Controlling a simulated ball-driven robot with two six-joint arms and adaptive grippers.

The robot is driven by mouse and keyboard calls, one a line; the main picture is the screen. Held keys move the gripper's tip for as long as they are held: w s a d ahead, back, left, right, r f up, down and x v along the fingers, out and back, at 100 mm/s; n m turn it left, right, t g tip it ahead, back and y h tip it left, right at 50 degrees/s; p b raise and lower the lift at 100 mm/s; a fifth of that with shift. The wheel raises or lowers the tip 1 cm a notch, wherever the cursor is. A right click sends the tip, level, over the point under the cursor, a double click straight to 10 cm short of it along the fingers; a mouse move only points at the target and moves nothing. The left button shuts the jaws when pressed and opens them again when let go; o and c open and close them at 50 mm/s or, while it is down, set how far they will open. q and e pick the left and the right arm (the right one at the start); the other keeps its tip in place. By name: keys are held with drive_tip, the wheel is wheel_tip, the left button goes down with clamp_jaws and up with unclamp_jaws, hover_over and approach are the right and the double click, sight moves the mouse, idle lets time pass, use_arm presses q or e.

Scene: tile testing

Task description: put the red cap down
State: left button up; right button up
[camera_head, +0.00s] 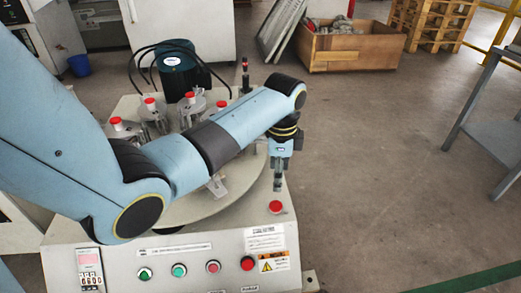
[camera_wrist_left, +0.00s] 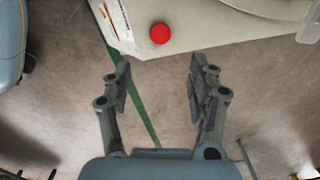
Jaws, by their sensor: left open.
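A red cap (camera_head: 275,206) sits on the front right corner of the machine's light top (camera_head: 286,222). It also shows as a red disc in the left wrist view (camera_wrist_left: 160,33), near the machine's edge. My left gripper (camera_head: 277,185) hangs pointing down just above and behind the cap in the head view. In the left wrist view the gripper (camera_wrist_left: 160,70) has its two fingers wide apart with nothing between them. The cap is beyond the fingertips and apart from them. My right gripper is not in view.
More red caps (camera_head: 116,122) top the stations on the round plate (camera_head: 235,190), partly hidden by my left arm. A dark motor (camera_head: 176,70) with cables stands behind. The front panel has several buttons (camera_head: 213,267). Open floor (camera_head: 380,170) lies right; a grey table (camera_head: 492,120) stands beyond.

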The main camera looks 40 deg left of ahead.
use_arm(q)
drive_tip(key=s+f+n, duration=0.2)
drive_tip(key=s+n, duration=0.1)
drive_tip(key=s, duration=0.7)
drive_tip(key=s+d+f+n, duration=0.1)
drive_tip(key=s+f+n, duration=0.1)
drive_tip(key=s, duration=0.9)
drive_tip(key=s+f+n, duration=0.2)
drive_tip(key=s+n, duration=0.3)
drive_tip(key=s, duration=0.5)
drive_tip(key=shift+s+d+f+t+y, duration=0.2)
drive_tip(key=shift+d+f+t+y, duration=0.1)
drive_tip(key=shift+d, duration=0.1)
